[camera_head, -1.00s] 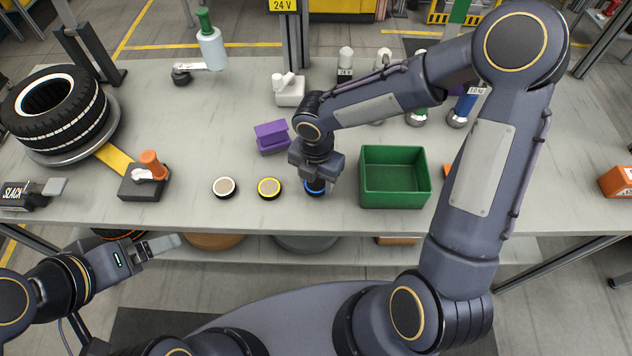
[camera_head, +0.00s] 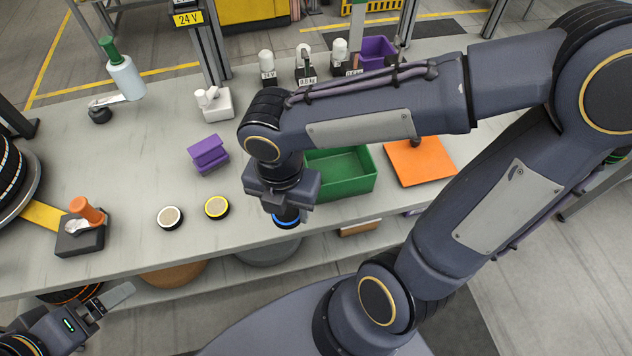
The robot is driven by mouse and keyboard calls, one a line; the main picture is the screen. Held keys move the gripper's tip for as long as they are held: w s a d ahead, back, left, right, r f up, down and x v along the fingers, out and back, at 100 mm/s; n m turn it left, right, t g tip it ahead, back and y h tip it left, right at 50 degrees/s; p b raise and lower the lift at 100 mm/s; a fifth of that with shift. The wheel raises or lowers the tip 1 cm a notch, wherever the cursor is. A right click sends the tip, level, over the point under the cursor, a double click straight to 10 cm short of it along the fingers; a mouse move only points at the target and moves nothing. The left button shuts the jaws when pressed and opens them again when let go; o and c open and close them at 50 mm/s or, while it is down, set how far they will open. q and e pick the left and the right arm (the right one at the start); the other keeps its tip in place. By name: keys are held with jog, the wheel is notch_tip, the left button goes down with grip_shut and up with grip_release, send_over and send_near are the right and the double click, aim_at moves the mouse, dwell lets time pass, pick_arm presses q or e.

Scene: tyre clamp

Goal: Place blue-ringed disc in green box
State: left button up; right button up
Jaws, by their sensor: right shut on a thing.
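The blue-ringed disc (camera_head: 286,221) is under my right gripper (camera_head: 286,211), which is shut on it. Only its lower part with the blue ring shows; the gripper hides its top. I cannot tell how far it is above the table. The green box (camera_head: 348,188) stands open and empty-looking just to the right of the gripper; my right arm hides its back part. My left gripper (camera_head: 117,298) is at the lower left, in front of the table's edge, away from the discs; its finger gap is unclear.
A yellow-ringed disc (camera_head: 216,207) and a white-ringed disc (camera_head: 169,217) lie to the left on the table (camera_head: 130,260). Purple blocks (camera_head: 208,153) lie behind them. An orange mat (camera_head: 420,162) lies right of the box. A dark clamp block with an orange knob (camera_head: 87,210) stands at left.

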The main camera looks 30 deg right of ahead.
jog(key=w+d+f+m+b, duration=0.2)
jog(key=w+d+m+b, duration=0.3)
jog(key=w+d, duration=0.25)
jog(key=m+b, duration=0.3)
jog(key=b, duration=0.1)
send_over(336, 176)
notch_tip(336, 176, down, 6)
jog(key=shift+d, duration=0.1)
jog(key=shift+w+f, duration=0.1)
jog(key=shift+f, duration=2.1)
jog(key=shift+f, duration=0.15)
jog(key=o, duration=1)
jog(key=shift+c, duration=0.2)
